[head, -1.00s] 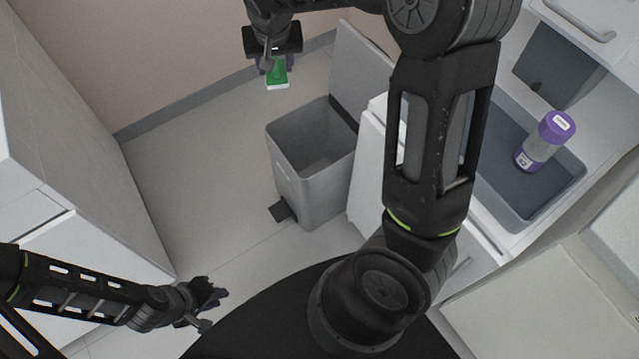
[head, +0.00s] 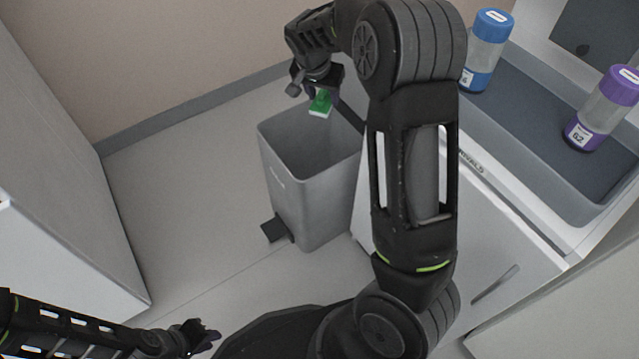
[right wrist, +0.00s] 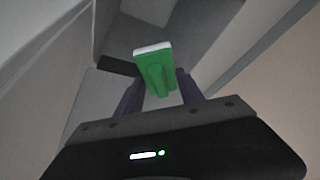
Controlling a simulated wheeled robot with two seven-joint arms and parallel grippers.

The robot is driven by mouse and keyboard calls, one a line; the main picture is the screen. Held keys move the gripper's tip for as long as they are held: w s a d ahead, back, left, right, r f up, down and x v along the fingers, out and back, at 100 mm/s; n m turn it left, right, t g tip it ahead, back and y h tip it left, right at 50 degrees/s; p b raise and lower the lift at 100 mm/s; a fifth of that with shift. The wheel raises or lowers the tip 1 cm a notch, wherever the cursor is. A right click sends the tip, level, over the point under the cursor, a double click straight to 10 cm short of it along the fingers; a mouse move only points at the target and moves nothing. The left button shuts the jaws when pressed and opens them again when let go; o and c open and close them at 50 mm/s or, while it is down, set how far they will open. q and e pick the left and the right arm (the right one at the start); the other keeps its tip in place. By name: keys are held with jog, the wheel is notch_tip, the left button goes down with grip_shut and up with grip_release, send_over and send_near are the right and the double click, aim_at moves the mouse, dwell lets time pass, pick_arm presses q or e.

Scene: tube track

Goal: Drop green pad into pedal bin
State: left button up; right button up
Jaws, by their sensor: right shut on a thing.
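The green pad (head: 320,104) has a white face on its lower side. It also shows in the right wrist view (right wrist: 156,70), between purple fingers. My right gripper (head: 319,92) is shut on it and holds it, in the head view, over the far part of the pedal bin's opening. The grey pedal bin (head: 315,195) stands upright on the floor with its mouth open and a dark pedal (head: 274,231) at its front. Its raised lid is mostly hidden behind my right arm. My left gripper (head: 208,338) is low at the left, away from the bin; its jaws are unclear.
A grey sink or tray (head: 545,125) at the right holds a blue-capped jar (head: 486,50) and a purple-capped jar (head: 604,108). White cabinet fronts (head: 490,245) stand close right of the bin. Floor (head: 190,200) left of the bin is clear.

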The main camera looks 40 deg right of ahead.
aim_at(319, 101)
jog(key=shift+f+b, duration=2.2)
jog(key=shift+f, duration=0.85)
jog(key=o, duration=1.4)
jog(key=p+v, duration=0.2)
jog(key=v, duration=0.6)
jog(key=shift+p, duration=0.35)
